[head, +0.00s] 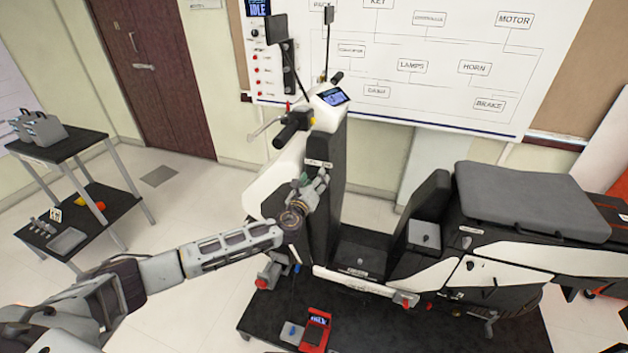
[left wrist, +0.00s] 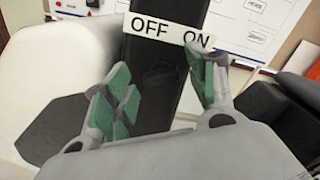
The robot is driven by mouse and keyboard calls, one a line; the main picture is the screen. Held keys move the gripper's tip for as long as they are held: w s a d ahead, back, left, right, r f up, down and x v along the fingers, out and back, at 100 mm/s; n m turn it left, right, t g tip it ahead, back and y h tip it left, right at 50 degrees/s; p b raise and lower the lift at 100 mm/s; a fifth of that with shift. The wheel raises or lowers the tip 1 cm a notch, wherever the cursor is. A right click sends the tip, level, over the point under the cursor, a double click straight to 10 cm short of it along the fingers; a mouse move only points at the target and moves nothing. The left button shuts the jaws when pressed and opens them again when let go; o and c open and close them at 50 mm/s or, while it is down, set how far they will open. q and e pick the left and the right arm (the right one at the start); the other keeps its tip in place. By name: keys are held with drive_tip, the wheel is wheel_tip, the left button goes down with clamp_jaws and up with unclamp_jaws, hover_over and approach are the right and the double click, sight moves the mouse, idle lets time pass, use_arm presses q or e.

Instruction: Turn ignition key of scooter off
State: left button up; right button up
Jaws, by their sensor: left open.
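The white and black scooter (head: 335,150) stands upright on a dark platform. Its front column carries a white label, OFF on the left and ON on the right; the label shows in the left wrist view (left wrist: 153,26) and, small, in the head view (head: 319,163). My left gripper (head: 314,181) is at the column just below the label. In the left wrist view its green-padded fingers (left wrist: 160,80) are apart, with the dark column between them. The ON end of the label is partly covered by the right finger. I cannot make out the ignition key. My right gripper is not in view.
A red device (head: 316,330) lies on the dark platform (head: 262,325) below my left arm. A two-shelf table (head: 75,145) stands at the left. A whiteboard (head: 420,60) hangs behind the scooter. The floor between table and scooter is clear.

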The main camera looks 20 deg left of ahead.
use_arm(q)
drive_tip(key=c, duration=1)
